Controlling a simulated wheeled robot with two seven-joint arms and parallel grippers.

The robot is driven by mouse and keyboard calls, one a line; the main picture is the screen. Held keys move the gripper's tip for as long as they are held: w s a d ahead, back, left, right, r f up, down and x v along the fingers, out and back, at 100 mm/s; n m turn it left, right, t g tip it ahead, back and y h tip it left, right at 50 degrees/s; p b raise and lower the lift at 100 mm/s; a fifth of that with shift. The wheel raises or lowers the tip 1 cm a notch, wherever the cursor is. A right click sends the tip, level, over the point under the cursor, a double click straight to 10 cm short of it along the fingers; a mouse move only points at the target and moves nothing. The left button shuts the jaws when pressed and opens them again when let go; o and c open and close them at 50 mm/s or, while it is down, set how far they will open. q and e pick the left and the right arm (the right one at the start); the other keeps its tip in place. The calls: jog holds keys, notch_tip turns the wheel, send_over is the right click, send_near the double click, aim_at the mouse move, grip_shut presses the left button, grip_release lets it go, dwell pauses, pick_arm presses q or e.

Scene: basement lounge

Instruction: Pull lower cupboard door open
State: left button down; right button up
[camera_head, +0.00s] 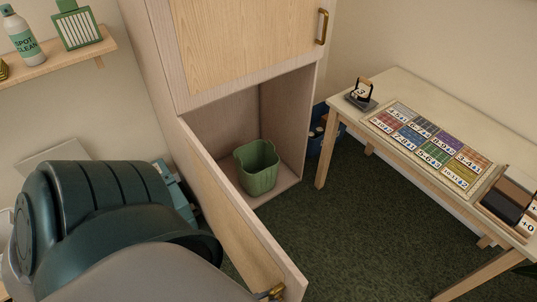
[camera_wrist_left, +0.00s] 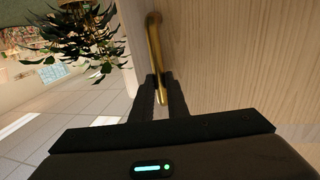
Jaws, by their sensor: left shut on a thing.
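The lower cupboard door (camera_head: 235,215) stands wide open, swung out from its left side. Its brass handle (camera_head: 271,292) shows at the bottom of the head view, near the door's free edge. In the wrist view the handle (camera_wrist_left: 154,45) runs down between the fingers of my left gripper (camera_wrist_left: 161,88), which is shut on it. In the head view my left arm covers the lower left, and the fingers are not clearly visible. The lower compartment (camera_head: 212,124) is exposed, with a green bin (camera_head: 257,168) inside. My right gripper is not in view.
The upper cupboard door (camera_head: 245,45) is closed. A wooden table (camera_head: 410,88) with a number board (camera_head: 432,145) stands at the right, and a blue container (camera_head: 318,140) is beside the cupboard. Dark green carpet (camera_head: 365,225) lies clear between door and table. A shelf (camera_head: 55,58) is upper left.

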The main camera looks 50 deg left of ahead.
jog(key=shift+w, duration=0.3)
pick_arm(q)
jog(key=c, duration=1.7)
grip_release()
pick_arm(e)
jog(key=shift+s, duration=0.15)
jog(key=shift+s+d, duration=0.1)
